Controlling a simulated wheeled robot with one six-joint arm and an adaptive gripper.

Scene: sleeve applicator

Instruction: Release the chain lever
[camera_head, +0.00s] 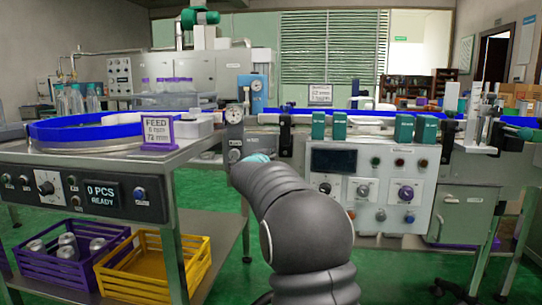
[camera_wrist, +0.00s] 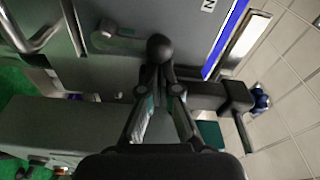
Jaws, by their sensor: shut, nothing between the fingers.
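A grey lever (camera_wrist: 128,36) with a round black knob (camera_wrist: 160,46) shows in the wrist view on a grey machine face; it looks like the chain lever, though no label on it can be read. The knob is at the lever's right end and a rounded pivot at its left. My gripper (camera_wrist: 161,76) is shut and empty, with its fingertips together right at the knob's lower edge. I cannot tell whether they touch it. In the head view my dark arm hides the gripper and the lever.
In the wrist view a black bracket (camera_wrist: 236,118) stands right of my fingers, and a bent metal rail (camera_wrist: 36,38) is at the upper left. In the head view a control panel (camera_head: 366,190) is right of my arm and the feed table (camera_head: 88,158) is left.

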